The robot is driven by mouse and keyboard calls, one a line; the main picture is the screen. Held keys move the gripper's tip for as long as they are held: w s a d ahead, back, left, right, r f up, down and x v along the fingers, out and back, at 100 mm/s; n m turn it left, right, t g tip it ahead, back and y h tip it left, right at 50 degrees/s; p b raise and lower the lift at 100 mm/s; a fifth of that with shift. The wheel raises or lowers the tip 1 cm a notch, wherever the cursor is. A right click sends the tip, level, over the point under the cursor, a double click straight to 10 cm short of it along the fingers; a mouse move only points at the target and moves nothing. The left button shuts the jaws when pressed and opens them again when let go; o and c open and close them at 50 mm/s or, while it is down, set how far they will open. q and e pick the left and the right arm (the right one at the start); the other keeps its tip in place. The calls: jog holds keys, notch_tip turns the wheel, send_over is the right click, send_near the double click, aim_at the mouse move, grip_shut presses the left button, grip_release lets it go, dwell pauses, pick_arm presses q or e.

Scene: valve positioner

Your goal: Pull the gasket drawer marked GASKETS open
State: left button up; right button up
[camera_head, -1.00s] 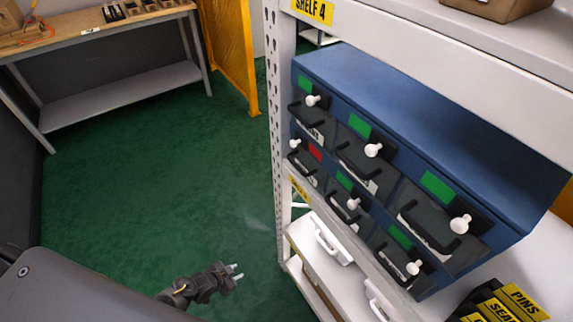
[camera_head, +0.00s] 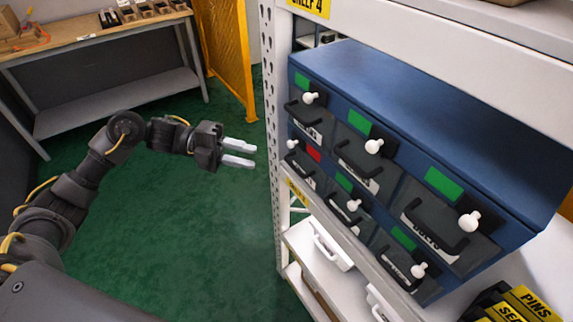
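A blue drawer cabinet (camera_head: 440,125) stands on the shelf at the right, with dark drawers in two rows. Each drawer has a black handle, a white knob and a coloured tag. Most tags are green; the lower-row drawer at the left end (camera_head: 304,166) has a red one. The white labels are partly hidden behind the handles, and I cannot tell which reads GASKETS. All drawers look shut. My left gripper (camera_head: 240,154) is open and empty, its two pale fingers apart, in the air left of the shelf upright and clear of the cabinet. My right gripper is out of view.
The perforated shelf upright (camera_head: 269,110) stands between my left gripper and the cabinet. White boxes with handles (camera_head: 328,246) lie on the shelf below. Black bins with yellow labels (camera_head: 527,299) stand lower right. A workbench (camera_head: 95,38) is at the back left; the green floor between is clear.

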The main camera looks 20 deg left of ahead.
aim_at(292, 167)
pick_arm(q)
jog(key=d+p, duration=0.1)
jog(key=d, duration=0.2)
jog(key=d+p, duration=0.1)
jog(key=d, duration=0.1)
jog(key=d+f+p, duration=0.1)
jog(key=d, duration=0.2)
jog(key=shift+w+d, duration=0.3)
jog(key=shift+w, duration=0.1)
jog(key=shift+d+f, duration=0.2)
jog(key=shift+d, duration=0.55)
jog(key=shift+c, duration=0.2)
grip_shut()
